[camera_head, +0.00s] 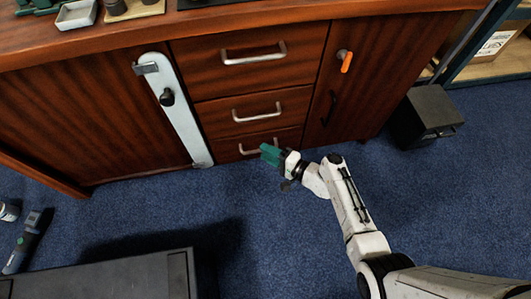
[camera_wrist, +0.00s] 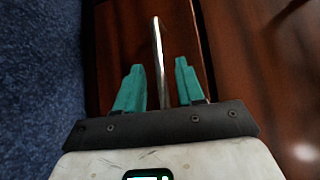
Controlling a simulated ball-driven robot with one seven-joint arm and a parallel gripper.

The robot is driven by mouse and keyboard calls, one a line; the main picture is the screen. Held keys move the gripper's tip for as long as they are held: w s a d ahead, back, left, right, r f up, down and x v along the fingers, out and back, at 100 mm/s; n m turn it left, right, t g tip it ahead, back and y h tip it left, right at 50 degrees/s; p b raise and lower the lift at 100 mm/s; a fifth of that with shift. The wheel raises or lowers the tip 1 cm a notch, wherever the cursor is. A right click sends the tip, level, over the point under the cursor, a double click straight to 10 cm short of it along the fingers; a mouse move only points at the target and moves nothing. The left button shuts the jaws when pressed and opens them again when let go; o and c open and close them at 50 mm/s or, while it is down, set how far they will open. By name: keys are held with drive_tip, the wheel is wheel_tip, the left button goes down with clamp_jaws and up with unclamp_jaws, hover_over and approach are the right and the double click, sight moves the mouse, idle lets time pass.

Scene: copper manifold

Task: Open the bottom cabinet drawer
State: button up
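The wooden cabinet has three stacked drawers with silver bar handles. The bottom drawer (camera_head: 227,149) looks shut, and its handle (camera_head: 250,151) is partly hidden behind my gripper (camera_head: 272,154). In the wrist view, the two teal fingers of my gripper (camera_wrist: 158,68) are apart. A silver bar handle (camera_wrist: 158,55) shows between them, with a visible gap on each side. The bar runs lengthwise in that picture. I cannot tell how deep it sits between the fingers.
Above are the middle drawer (camera_head: 253,112) and top drawer (camera_head: 254,60). A pale strip with a dark knob (camera_head: 178,110) crosses the left door. A dark box (camera_head: 425,117) stands right. Blue carpet (camera_head: 290,235) is clear in front.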

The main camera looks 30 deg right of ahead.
drive_tip(key=shift+w+a, duration=0.3)
drive_tip(key=shift+w, duration=0.3)
drive_tip(key=shift+c, duration=0.5)
clamp_jaws()
